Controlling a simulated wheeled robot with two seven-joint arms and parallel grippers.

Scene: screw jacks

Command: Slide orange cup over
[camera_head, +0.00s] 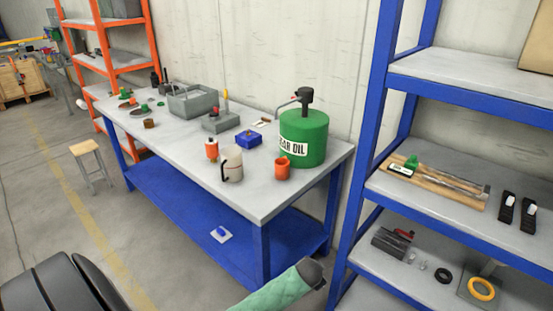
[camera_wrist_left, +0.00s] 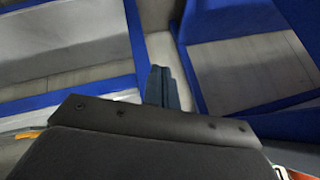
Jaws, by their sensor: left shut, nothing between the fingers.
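The orange cup (camera_head: 282,168) stands upright on the grey top of the blue-legged workbench (camera_head: 215,185), close to its right end. It is in front of the green gear oil drum (camera_head: 302,138). My left gripper (camera_wrist_left: 160,75) shows only in the left wrist view, with its fingers shut together and empty. The cup is not visible in that view. In the head view neither gripper can be made out, so the distance to the cup cannot be told.
A blue shelf unit (camera_head: 440,72) rises at the right. The bench's front right corner is clear.

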